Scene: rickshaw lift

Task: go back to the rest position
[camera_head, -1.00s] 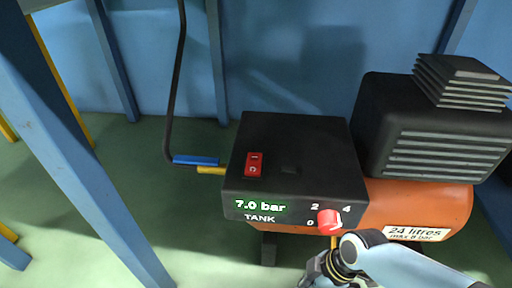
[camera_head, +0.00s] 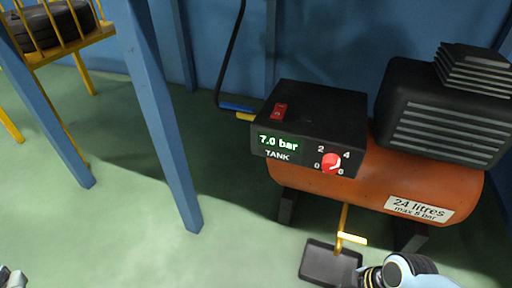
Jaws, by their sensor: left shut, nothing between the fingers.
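My left gripper (camera_head: 10,278) shows only as a small piece at the bottom left corner, over the floor, apart from everything. It is shut and holds nothing. My right arm reaches in at the bottom right, in front of the compressor. The right gripper (camera_head: 366,279) is beside a dark flat pedal-like plate (camera_head: 330,263); its fingertips are cut off or hidden, and I cannot tell whether it touches the plate.
The compressor's orange tank (camera_head: 350,195) stands at the right with a black control box (camera_head: 320,105), red switch (camera_head: 279,111) and red knob (camera_head: 331,163). The display reads 7.0 bar. A blue post (camera_head: 165,120) and yellow rack (camera_head: 75,47) stand left. Green floor is clear between.

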